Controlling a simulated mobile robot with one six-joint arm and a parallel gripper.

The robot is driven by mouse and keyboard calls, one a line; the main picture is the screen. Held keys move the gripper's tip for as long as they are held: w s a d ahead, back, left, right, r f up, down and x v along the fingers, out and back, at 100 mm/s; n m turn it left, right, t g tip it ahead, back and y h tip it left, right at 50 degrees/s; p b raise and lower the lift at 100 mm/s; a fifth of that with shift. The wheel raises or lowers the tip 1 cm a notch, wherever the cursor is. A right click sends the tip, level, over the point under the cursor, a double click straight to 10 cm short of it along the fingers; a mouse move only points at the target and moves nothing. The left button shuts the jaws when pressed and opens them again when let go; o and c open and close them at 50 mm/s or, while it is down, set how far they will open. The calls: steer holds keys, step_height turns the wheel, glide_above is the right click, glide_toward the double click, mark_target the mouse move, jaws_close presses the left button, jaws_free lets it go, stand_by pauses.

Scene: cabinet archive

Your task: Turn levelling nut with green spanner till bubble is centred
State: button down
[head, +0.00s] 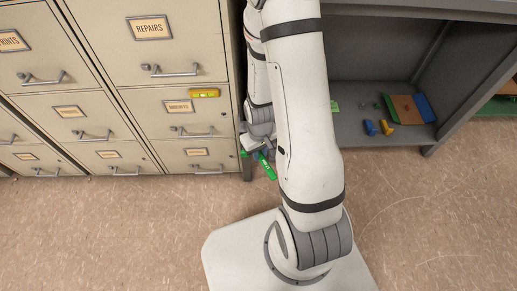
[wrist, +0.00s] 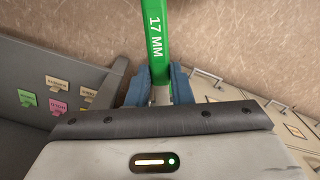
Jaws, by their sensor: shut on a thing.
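My gripper (wrist: 158,88) is shut on the green spanner, its blue fingers on either side of the handle in the wrist view. The green spanner (wrist: 156,40) is marked "17 MM" and runs up out of the top of that view. In the head view the spanner (head: 267,168) hangs low by the cabinet's right foot, tilted down to the right. A yellow spirit level (head: 204,93) is on the cabinet front above a drawer label; its bubble is too small to read. I cannot make out the levelling nut or whether the spanner touches it.
Beige drawer cabinets (head: 170,60) fill the left. A grey open shelf unit (head: 372,65) stands at the right, holding a brown board (head: 403,110) and several small coloured pieces. Coloured tags (wrist: 60,107) show on a grey panel in the wrist view. The brown floor (head: 120,225) in front is clear.

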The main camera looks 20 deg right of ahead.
mark_target(266, 164)
steer(key=shift+s+d, duration=0.1)
steer(key=shift+s, duration=0.45)
steer(key=shift+s+r, duration=0.15)
steer(key=shift+s, duration=0.2)
steer(key=s+p, duration=0.1)
steer(key=p, duration=0.3)
steer(key=shift+s+d, duration=0.15)
steer(key=shift+s, duration=0.1)
steer(key=shift+s+p, duration=0.35)
steer(key=shift+p, duration=0.3)
